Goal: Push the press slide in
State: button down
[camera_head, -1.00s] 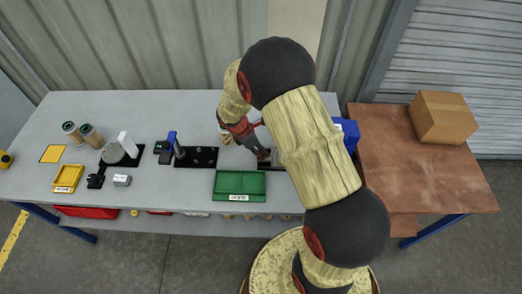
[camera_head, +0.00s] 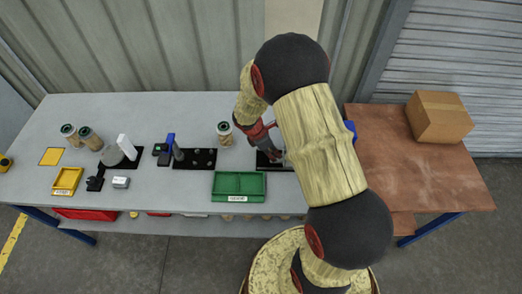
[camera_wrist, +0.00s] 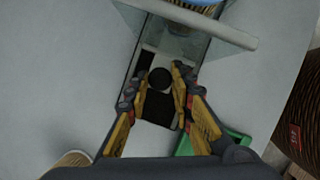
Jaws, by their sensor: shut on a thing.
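The press slide, with a round dark knob (camera_wrist: 160,78), shows in the wrist view between my fingers. My gripper (camera_wrist: 162,72) has one finger on each side of the knob and is shut on it. The press (camera_wrist: 187,43), with a pale bar across its top, stands just beyond my fingertips. In the head view my gripper (camera_head: 272,148) is over the dark press base (camera_head: 263,162), right of centre on the bench. My arm hides most of the press there. How far in the slide sits is hard to tell.
A canister (camera_head: 224,134) stands left of my gripper, and a green tray (camera_head: 240,185) lies in front. A black plate with pegs (camera_head: 195,160) is farther left. A blue item (camera_head: 351,130) is partly hidden behind my arm. A cardboard box (camera_head: 440,117) sits on the brown table.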

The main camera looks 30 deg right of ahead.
jog(key=s+d, duration=0.1)
jog(key=d, duration=0.1)
jog(key=s+d, duration=0.3)
jog(key=d, duration=0.1)
jog(key=shift+s+d+p, duration=0.15)
jog(key=shift+d+p, duration=0.1)
jog(key=shift+p, duration=0.1)
jog(key=c, duration=2)
grip_release()
jog(key=shift+o, duration=0.9)
jog(key=shift+s+d, duration=0.1)
jog(key=shift+d, duration=0.05)
jog(key=shift+r, duration=0.1)
jog(key=v, duration=1.2)
